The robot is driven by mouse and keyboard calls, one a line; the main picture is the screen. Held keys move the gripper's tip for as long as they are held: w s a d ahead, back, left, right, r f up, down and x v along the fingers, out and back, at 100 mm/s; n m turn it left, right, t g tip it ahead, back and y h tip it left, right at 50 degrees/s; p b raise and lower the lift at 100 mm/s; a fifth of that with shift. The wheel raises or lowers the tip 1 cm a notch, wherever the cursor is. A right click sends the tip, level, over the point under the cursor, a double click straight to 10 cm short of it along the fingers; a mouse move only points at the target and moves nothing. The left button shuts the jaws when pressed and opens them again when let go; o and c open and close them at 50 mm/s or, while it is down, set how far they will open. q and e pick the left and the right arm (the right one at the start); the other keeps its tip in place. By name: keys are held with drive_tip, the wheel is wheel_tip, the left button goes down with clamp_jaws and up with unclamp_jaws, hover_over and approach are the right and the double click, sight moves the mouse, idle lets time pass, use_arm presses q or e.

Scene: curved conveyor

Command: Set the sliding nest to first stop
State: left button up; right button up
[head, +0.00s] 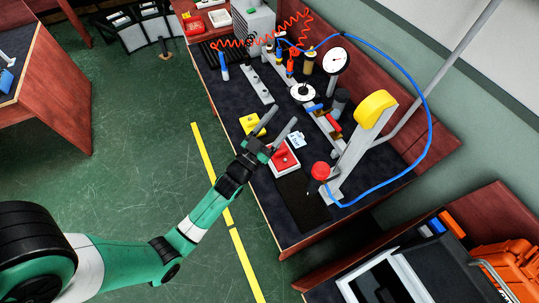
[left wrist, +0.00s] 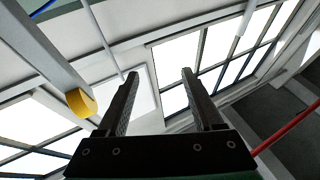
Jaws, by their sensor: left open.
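My left gripper (head: 282,118) is open and empty, its two fingers apart over the dark bench mat, above a red box and a yellow block. In the left wrist view its open fingers (left wrist: 160,73) point at the windows and ceiling, with nothing between them. A pale rail (head: 326,128) with blue and red parts on it lies to the right of the fingers. I cannot tell for certain which part is the sliding nest, nor where the first stop is. My right gripper is not in view.
A yellow-topped grey press arm (head: 374,108) with a red knob (head: 320,171) stands at the right. A dial gauge (head: 336,61) and coiled red hose (head: 262,42) are at the back. A grey holed strip (head: 256,80) lies left. The front mat is bare.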

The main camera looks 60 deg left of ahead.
use_arm(q)
drive_tip(key=s+a+f+n+g+y+b, duration=0.15)
drive_tip(key=s+f+b, duration=0.25)
drive_tip(key=f, duration=0.7)
drive_tip(key=s+a+f+g+b, duration=0.1)
drive_tip(key=s+f+g+b, duration=0.25)
drive_tip(key=f, duration=0.65)
drive_tip(key=s+a+f+n+g+y+b, duration=0.1)
drive_tip(key=s+a+f+b, duration=0.2)
drive_tip(key=f, duration=0.8)
drive_tip(key=b+x, duration=0.1)
drive_tip(key=x, duration=0.4)
drive_tip(key=b+x, duration=0.2)
drive_tip(key=x, duration=0.3)
drive_tip(key=shift+w+d+r, duration=0.1)
drive_tip(key=shift+d+r, duration=0.05)
drive_tip(key=shift+d, duration=0.15)
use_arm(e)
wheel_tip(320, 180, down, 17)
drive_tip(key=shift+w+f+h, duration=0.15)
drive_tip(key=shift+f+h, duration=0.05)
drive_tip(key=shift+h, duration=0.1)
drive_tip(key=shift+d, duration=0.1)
use_arm(q)
clamp_jaws()
